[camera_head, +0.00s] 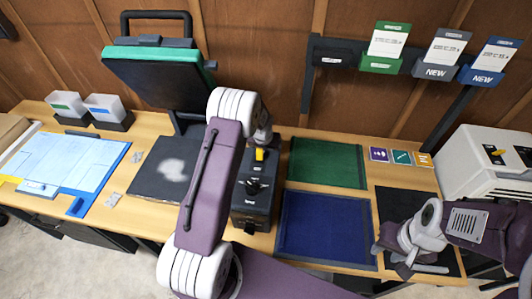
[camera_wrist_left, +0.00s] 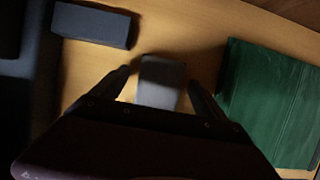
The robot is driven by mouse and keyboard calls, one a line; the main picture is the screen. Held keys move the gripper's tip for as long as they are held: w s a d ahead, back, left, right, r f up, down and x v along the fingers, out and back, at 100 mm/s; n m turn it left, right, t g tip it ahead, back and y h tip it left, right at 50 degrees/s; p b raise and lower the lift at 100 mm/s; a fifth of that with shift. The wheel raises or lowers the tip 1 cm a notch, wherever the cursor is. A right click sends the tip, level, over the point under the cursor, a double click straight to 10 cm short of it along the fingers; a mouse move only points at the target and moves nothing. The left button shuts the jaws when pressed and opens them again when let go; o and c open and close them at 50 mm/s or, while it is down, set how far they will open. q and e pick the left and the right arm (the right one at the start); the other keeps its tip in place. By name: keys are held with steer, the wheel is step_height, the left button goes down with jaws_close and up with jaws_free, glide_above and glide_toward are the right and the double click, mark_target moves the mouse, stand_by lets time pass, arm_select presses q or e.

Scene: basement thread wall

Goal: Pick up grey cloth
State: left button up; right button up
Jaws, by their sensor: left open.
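A small grey piece (camera_wrist_left: 160,82), which looks like the grey cloth, lies on the wooden table in the left wrist view. My left gripper (camera_wrist_left: 160,84) is open, with one finger on each side of it; I cannot tell whether they touch it. In the head view my left arm hides most of this spot, and only part of the left wrist (camera_head: 263,135) shows. My right gripper (camera_head: 408,262) is low over the black mat (camera_head: 400,200) at the right; I cannot tell whether its fingers are apart.
A green mat (camera_head: 327,163) lies right of my left gripper, also in the left wrist view (camera_wrist_left: 270,100). A blue mat (camera_head: 325,228) is in front of it. A black device (camera_head: 252,200) stands beside my left arm. A dark block (camera_wrist_left: 95,24) lies left of the grey piece.

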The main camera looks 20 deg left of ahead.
arm_select(q)
steer(key=shift+s+r, duration=0.1)
steer(key=c, duration=1.5)
steer(key=shift+o, duration=0.2)
step_height(320, 180, up, 4)
steer(key=shift+r, duration=0.25)
steer(key=d+r, duration=0.6)
steer(key=d, duration=0.5)
steer(key=shift+w+d+r+b, duration=0.25)
steer(key=shift+d+b, duration=0.05)
steer(key=shift+d, duration=0.1)
